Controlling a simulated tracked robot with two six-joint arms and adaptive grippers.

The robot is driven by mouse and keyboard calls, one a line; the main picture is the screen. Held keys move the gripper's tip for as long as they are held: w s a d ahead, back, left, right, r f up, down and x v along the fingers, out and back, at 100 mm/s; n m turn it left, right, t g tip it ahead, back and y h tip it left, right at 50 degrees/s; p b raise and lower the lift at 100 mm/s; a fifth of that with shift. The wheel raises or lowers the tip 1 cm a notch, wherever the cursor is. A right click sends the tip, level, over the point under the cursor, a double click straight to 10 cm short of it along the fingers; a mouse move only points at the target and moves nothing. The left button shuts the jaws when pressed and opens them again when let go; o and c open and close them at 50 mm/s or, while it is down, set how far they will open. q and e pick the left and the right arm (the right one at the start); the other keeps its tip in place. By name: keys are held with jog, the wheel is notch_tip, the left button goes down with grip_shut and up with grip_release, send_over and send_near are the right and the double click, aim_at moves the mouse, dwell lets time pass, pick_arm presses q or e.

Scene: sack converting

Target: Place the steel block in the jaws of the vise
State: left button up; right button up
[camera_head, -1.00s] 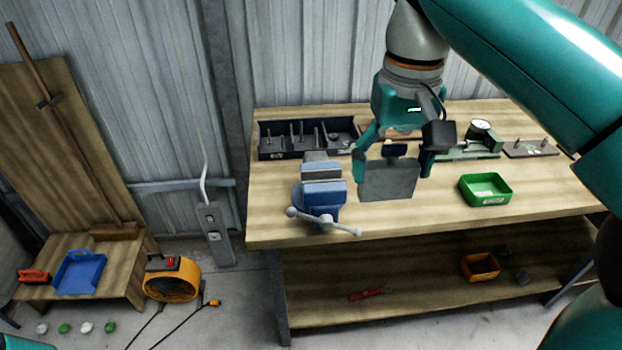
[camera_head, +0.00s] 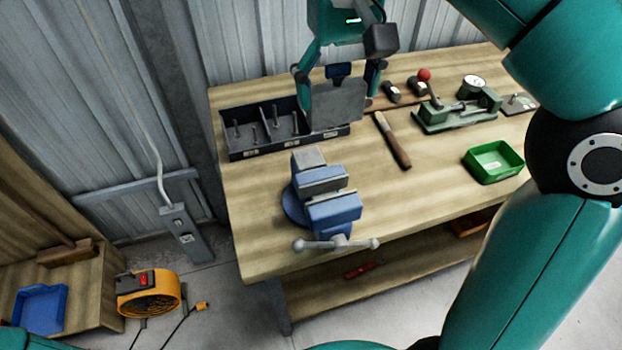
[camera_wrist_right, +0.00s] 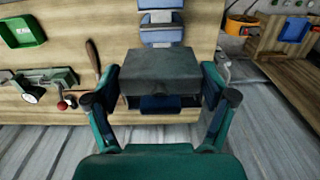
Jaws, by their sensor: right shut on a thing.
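The steel block (camera_head: 338,106) is a grey, flat-faced slab. My right gripper (camera_head: 338,88) is shut on it, with a finger at each side, and holds it up behind the vise in the head view. The block also shows between the fingers in the right wrist view (camera_wrist_right: 160,72). The blue vise (camera_head: 334,212) stands at the bench's front edge, with a gap between its grey-topped jaws and nothing seen in it. The vise shows beyond the block in the right wrist view (camera_wrist_right: 160,18), partly hidden by it. My left gripper is out of view.
A black tray (camera_head: 237,152) with upright pegs is at the back left of the bench, partly behind the block. A wooden-handled tool (camera_head: 393,140), a green fixture (camera_head: 455,116) and a green bin (camera_head: 493,161) lie to the right. Bare wood surrounds the vise's right side.

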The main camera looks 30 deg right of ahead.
jog(key=shift+w+f, duration=0.1)
jog(key=shift+f, duration=0.3)
jog(key=b, duration=0.4)
send_over(329, 181)
jog(key=s+a, duration=0.1)
jog(key=s, duration=0.1)
notch_tip(329, 181, down, 14)
jog(key=shift+w+a+f, duration=0.1)
jog(key=shift+w+f, duration=0.05)
jog(key=shift+f, duration=1.1)
jog(key=shift+w+f, duration=0.1)
jog(key=shift+f, duration=1.1)
jog(key=shift+f, duration=0.15)
jog(key=o, duration=1.4)
notch_tip(329, 181, up, 12)
jog(key=shift+r+p, duration=0.15)
jog(key=shift+p, duration=0.8)
